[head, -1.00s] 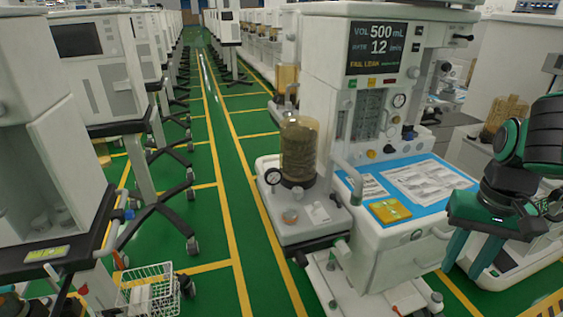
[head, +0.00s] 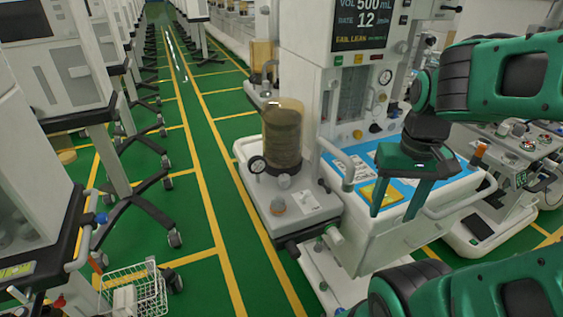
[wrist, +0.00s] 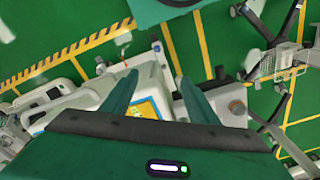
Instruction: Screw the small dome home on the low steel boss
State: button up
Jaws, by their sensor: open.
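A small amber dome (head: 278,203) sits on the grey shelf (head: 318,215) of the anaesthesia cart, in front of the tall canister. A low steel boss cannot be told apart at this size; whether the dome is on it, and whether it sits straight, I cannot tell. My gripper (head: 392,213) is open and empty, pointing down over the cart's worktop front, to the right of the dome and apart from it. In the wrist view both fingers of my gripper (wrist: 158,83) are spread with nothing between them.
A tall amber-topped canister (head: 283,138) and a round gauge (head: 257,165) stand beside the dome. A small pale block (head: 306,199) is to its right. A yellow packet (head: 372,194) lies on the blue worktop mat.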

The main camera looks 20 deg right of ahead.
jog(key=w+a+r+n+t, duration=0.1)
jog(key=w+a+n, duration=0.25)
jog(key=w, duration=0.35)
jog(key=w+a+n+t, duration=0.2)
jog(key=w+a, duration=0.3)
jog(key=w, duration=0.1)
jog(key=n+g+y, duration=0.2)
jog(key=n+g, duration=0.2)
jog(key=n, duration=1.7)
send_near(278, 199)
jog(key=shift+m, duration=0.25)
jog(key=f, duration=0.3)
jog(key=a+f, duration=0.1)
jog(key=f, duration=0.5)
jog(key=shift+s+a, duration=0.15)
jog(key=shift+a, duration=0.05)
